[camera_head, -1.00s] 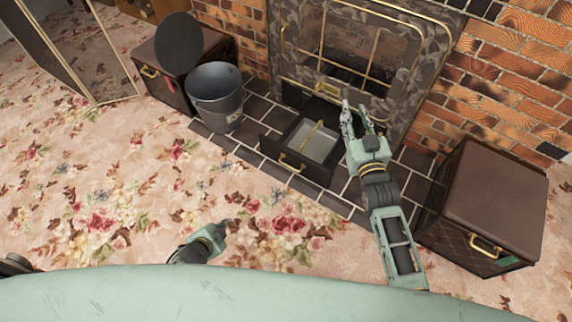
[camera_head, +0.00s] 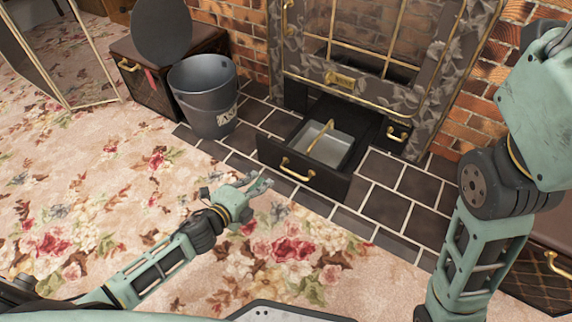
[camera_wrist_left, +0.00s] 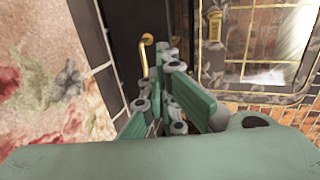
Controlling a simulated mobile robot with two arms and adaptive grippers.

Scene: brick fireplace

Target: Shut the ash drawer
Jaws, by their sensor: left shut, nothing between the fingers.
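The ash drawer (camera_head: 330,184) is black with a brass handle (camera_head: 297,171). It stands pulled out from under the fireplace grate, over the tiled hearth. A grey pan (camera_head: 335,152) with a gold bail handle sits inside it. My left gripper (camera_head: 262,185) is shut and empty, in front of the drawer and a little left of its handle, apart from it in the head view. In the left wrist view a brass handle (camera_wrist_left: 147,50) shows just beyond the fingers (camera_wrist_left: 165,75). My right arm rises at the right edge; its fingers are out of the picture.
A grey metal bucket (camera_head: 205,108) stands on the hearth left of the drawer, beside a dark chest (camera_head: 150,85) with a round dark lid-like disc (camera_head: 161,30). Another brown chest (camera_head: 540,262) is partly hidden behind my right arm. Flowered carpet (camera_head: 90,190) lies open in front.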

